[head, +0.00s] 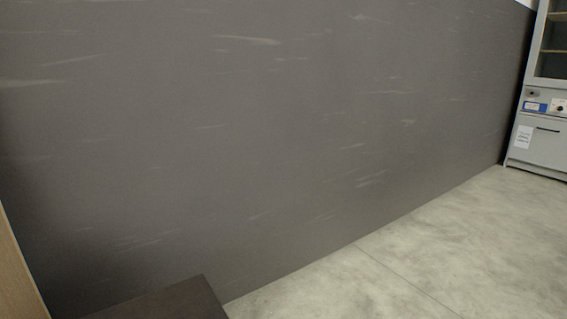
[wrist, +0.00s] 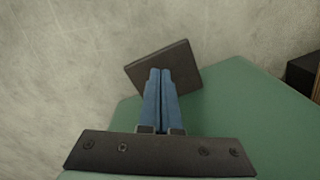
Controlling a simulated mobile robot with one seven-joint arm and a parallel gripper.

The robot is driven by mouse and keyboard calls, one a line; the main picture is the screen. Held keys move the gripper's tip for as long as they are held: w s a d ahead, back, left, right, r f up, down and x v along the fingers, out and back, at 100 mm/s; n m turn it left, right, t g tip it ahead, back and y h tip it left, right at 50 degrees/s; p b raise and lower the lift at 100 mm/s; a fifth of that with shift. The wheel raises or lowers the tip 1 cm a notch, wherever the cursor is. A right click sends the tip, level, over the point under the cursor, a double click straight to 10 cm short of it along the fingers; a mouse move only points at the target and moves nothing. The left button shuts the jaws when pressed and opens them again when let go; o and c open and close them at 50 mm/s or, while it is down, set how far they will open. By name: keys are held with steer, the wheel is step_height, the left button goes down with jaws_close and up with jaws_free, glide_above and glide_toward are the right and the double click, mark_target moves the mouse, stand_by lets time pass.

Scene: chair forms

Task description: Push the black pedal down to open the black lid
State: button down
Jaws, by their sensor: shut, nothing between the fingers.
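In the wrist view, the black pedal (wrist: 185,62) is a flat dark square plate sticking out from a green body (wrist: 235,115) over the grey floor. My gripper (wrist: 160,72) has blue fingers, closed together and empty. The fingertips overlap the pedal's middle in the picture; whether they touch it I cannot tell. The fingers hide part of the plate. I cannot make out the black lid for certain. A dark flat-topped thing (head: 170,300) is cut off at the bottom of the head view, and I cannot tell what it is.
A dark grey wall (head: 270,130) fills most of the head view. A grey cabinet (head: 545,120) stands at the far right. A wooden edge (head: 15,270) shows at lower left. Pale floor (head: 420,260) is clear at right. A dark object (wrist: 303,75) sits at the wrist view's right edge.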

steer(key=shift+f+b, duration=1.4)
steer(key=shift+f, duration=0.65)
steer(key=shift+r, duration=0.1)
steer(key=shift+s, duration=0.1)
step_height(320, 180, up, 10)
steer(key=p, duration=1.1)
steer(key=shift+r, duration=0.15)
steer(key=shift+d, duration=0.1)
